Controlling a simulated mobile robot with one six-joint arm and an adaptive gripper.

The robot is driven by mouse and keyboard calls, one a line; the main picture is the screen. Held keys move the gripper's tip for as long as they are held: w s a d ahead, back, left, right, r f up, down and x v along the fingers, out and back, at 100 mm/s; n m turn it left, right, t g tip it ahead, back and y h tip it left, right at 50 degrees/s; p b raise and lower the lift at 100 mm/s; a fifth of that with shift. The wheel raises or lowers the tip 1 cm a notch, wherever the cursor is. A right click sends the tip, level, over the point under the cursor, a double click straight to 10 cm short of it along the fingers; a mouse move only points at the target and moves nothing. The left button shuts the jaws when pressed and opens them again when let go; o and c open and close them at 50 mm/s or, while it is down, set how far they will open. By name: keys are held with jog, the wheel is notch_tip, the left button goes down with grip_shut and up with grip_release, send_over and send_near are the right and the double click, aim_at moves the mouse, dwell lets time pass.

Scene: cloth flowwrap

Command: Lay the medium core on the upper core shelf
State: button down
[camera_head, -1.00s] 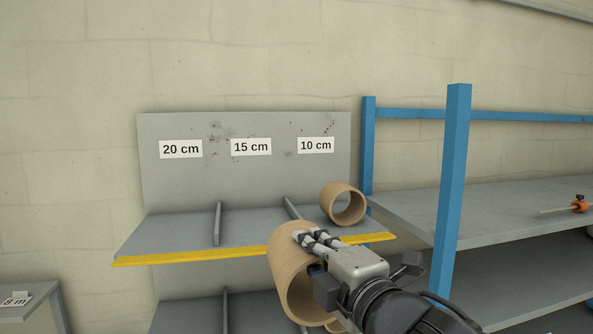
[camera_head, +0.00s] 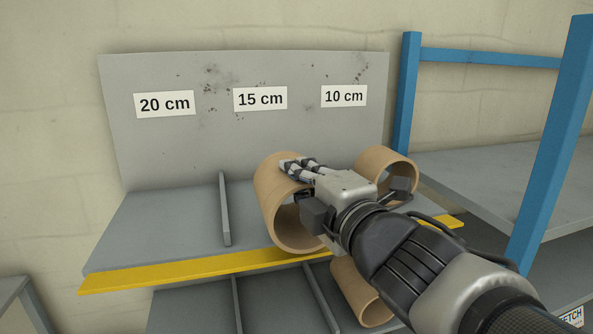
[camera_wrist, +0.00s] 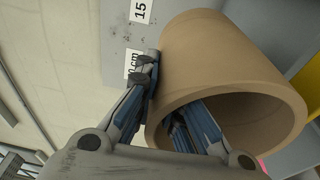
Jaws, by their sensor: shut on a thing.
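The medium core, a brown cardboard tube (camera_head: 270,205), is in my gripper (camera_head: 302,180). One side of the gripper lies along its outside and the other reaches inside, so the jaws are shut on its wall. The core also fills much of the wrist view (camera_wrist: 215,62), with its open end toward the camera. In the head view it appears over the upper core shelf (camera_head: 165,225), around the middle bay under the "15 cm" label (camera_head: 260,98). I cannot tell whether it touches the shelf; its underside contact is hidden.
A smaller core (camera_head: 372,160) sits at the right under the "10 cm" label (camera_head: 344,96). Another core (camera_head: 362,300) lies on the lower shelf. An upright divider (camera_head: 225,210) stands left of the held core. The "20 cm" bay is empty. A blue-posted rack (camera_head: 555,140) stands at right.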

aim_at(282, 153)
jog(key=shift+w+a+f+b, duration=0.15)
jog(key=shift+w+b, duration=0.1)
jog(key=shift+b, duration=0.15)
jog(key=x, duration=0.3)
jog(key=d+b+x, duration=0.1)
jog(key=x, duration=0.3)
jog(key=w+b+x, duration=0.1)
jog(key=x, duration=0.3)
jog(key=shift+d+f, duration=0.15)
jog(key=shift+d, duration=0.25)
notch_tip(282, 153, down, 2)
jog(key=b, duration=0.2)
jog(key=shift+w+b, duration=0.15)
jog(key=shift+b, duration=0.25)
jog(key=shift+w, duration=0.1)
jog(key=shift+f+b, duration=0.7)
jog(key=c, duration=1.6)
grip_release()
jog(key=shift+f, duration=0.1)
